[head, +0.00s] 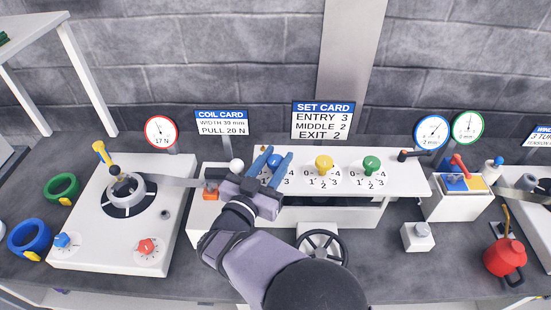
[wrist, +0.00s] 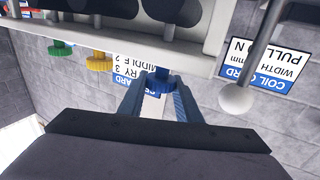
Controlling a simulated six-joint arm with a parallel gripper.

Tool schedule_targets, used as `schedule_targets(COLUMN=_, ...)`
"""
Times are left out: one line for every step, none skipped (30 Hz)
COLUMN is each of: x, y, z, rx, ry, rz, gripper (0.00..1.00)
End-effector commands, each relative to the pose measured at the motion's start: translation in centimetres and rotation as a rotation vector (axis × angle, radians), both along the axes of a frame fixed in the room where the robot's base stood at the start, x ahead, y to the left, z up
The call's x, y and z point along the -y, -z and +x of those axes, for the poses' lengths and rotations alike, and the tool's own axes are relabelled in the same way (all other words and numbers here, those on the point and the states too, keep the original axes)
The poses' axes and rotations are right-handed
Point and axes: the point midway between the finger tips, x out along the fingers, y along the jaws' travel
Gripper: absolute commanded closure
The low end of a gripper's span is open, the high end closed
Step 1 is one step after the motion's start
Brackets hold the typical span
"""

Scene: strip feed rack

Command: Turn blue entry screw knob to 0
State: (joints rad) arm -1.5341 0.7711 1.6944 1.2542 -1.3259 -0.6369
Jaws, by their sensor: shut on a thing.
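The blue entry screw knob (head: 275,160) is the leftmost of three knobs on the white rack, left of the yellow one. My gripper (head: 273,165) is at it, with blue fingers on both sides. In the wrist view the blue knob (wrist: 162,76) sits between the fingertips of my gripper (wrist: 161,85), which is shut on it. The fingers and hand cover much of the blue knob's dial; a 3 and a 4 show at its right side. The pointer's reading cannot be made out. The set card (head: 322,120) behind reads ENTRY 3, MIDDLE 2, EXIT 2.
The yellow knob (head: 324,163) and green knob (head: 371,165) stand to the right on the same rack (head: 405,185). A white ball-topped post (head: 237,165) stands close left of my gripper. A black handwheel (head: 322,247) is below the rack, right of my arm.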

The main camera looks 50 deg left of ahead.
Motion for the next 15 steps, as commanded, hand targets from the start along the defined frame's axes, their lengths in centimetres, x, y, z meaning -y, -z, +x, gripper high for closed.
schedule_targets(x=-0.09, y=-0.1, z=0.04, rx=0.004, ry=0.022, rz=0.005, gripper=0.92)
schedule_targets(x=-0.13, y=-0.11, z=0.03, rx=0.004, ry=0.037, rz=0.005, gripper=0.92)
schedule_targets(x=-0.14, y=-0.16, z=0.02, rx=0.004, ry=0.06, rz=0.006, gripper=0.92)
schedule_targets(x=-0.17, y=-0.12, z=0.01, rx=0.004, ry=0.078, rz=0.006, gripper=0.92)
schedule_targets(x=-0.17, y=-0.11, z=0.0, rx=0.005, ry=0.096, rz=0.005, gripper=0.92)
schedule_targets(x=-0.16, y=-0.12, z=0.02, rx=0.005, ry=0.121, rz=0.006, gripper=0.92)
schedule_targets(x=-0.18, y=-0.1, z=0.03, rx=0.005, ry=0.137, rz=0.006, gripper=0.92)
schedule_targets(x=-0.17, y=-0.15, z=0.04, rx=0.005, ry=0.155, rz=0.007, gripper=0.92)
schedule_targets(x=-0.17, y=-0.12, z=0.05, rx=0.005, ry=0.177, rz=0.007, gripper=0.92)
schedule_targets(x=-0.17, y=-0.12, z=0.06, rx=0.005, ry=0.194, rz=0.006, gripper=0.92)
schedule_targets(x=-0.15, y=-0.15, z=0.07, rx=0.006, ry=0.21, rz=0.007, gripper=0.92)
schedule_targets(x=-0.16, y=-0.11, z=0.07, rx=0.005, ry=0.23, rz=0.005, gripper=0.92)
schedule_targets(x=-0.17, y=-0.15, z=0.08, rx=0.006, ry=0.246, rz=0.008, gripper=0.92)
schedule_targets(x=-0.16, y=-0.15, z=0.08, rx=0.006, ry=0.261, rz=0.008, gripper=0.92)
schedule_targets(x=-0.18, y=-0.13, z=0.08, rx=0.006, ry=0.279, rz=0.007, gripper=0.92)
